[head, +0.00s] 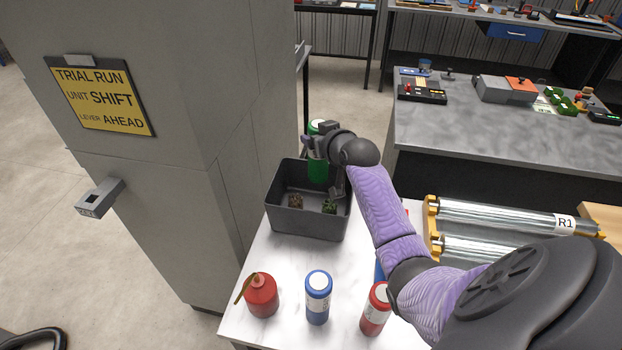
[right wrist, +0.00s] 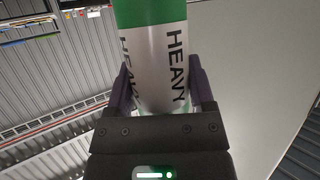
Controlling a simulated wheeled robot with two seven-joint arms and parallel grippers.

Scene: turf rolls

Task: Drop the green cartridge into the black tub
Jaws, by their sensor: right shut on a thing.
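The green cartridge (head: 318,172) is upright, with a green lower part and a green top. In the right wrist view the cartridge (right wrist: 152,75) shows a silver band lettered HEAVY. My right gripper (head: 314,146) is shut on its middle; the fingers (right wrist: 160,88) press both sides. The black tub (head: 308,226) stands open at the far left of the white table. The cartridge is over the tub's back part; I cannot tell whether its lower end is below the rim. My left gripper is not in view.
In the tub lie a brown lump (head: 295,201) and a green lump (head: 329,206). A red flask (head: 261,295), a blue can (head: 318,297) and a red can (head: 375,309) stand at the front. A grey pillar (head: 215,150) rises close left. Metal rollers (head: 500,218) are at right.

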